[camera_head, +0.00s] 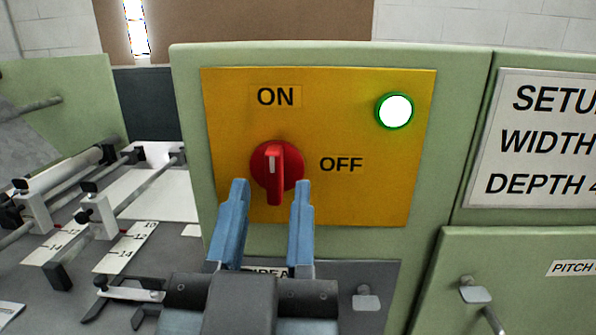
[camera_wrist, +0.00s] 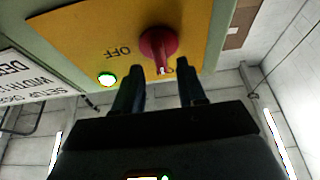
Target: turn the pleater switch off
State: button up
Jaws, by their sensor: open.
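The red rotary switch (camera_head: 277,170) sits on a yellow panel (camera_head: 240,220). Its raised handle stands upright, with the pale mark at the top, toward the ON label (camera_head: 276,97). The OFF label (camera_head: 341,164) is to its right. A lamp (camera_head: 395,111) with a green rim glows bright white at the panel's upper right. My gripper (camera_head: 270,187) is open and empty, its two blue fingers just below and in front of the switch. In the wrist view the switch (camera_wrist: 158,45) shows just beyond the gap between the dark fingertips (camera_wrist: 161,72); whether they touch it I cannot tell.
The green cabinet (camera_head: 187,70) holds the panel. A setup sign (camera_head: 545,140) is on the right, above a box with a metal latch (camera_head: 474,292). On the left are rods, clamps and a marked scale (camera_head: 128,247) on a grey bed.

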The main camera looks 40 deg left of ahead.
aim_at(275, 173)
jog(key=shift+x, duration=1.2)
grip_shut()
